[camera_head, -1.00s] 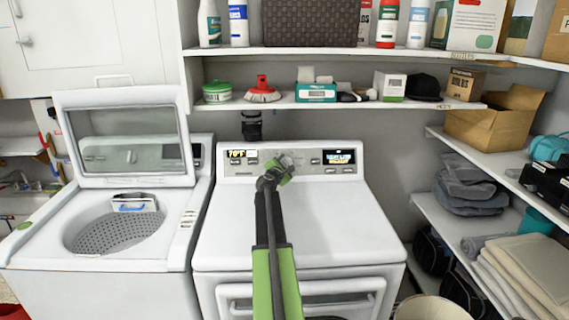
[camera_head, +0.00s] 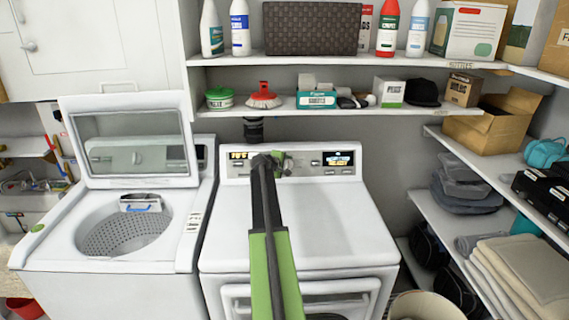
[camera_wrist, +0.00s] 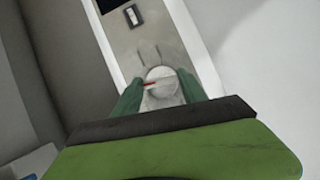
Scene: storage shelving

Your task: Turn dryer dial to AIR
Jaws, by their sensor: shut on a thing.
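The white dryer (camera_head: 320,215) stands in the middle of the head view, with a grey control panel (camera_head: 305,164) along its back. My gripper (camera_head: 278,160) is at that panel, and my arm hides part of it. In the wrist view the round grey dial (camera_wrist: 160,80) with a red pointer mark sits between the two green fingers of my gripper (camera_wrist: 160,93). The fingers are shut on the dial from both sides. The red mark lies toward the left of the dial's face. The dial's labels are too small to read.
An open-lidded washer (camera_head: 110,235) stands left of the dryer. A shelf (camera_head: 350,112) with small boxes and bottles hangs above the panel. Shelving (camera_head: 440,215) with folded cloth and an open cardboard box (camera_head: 495,128) is at the right. The dryer top is clear.

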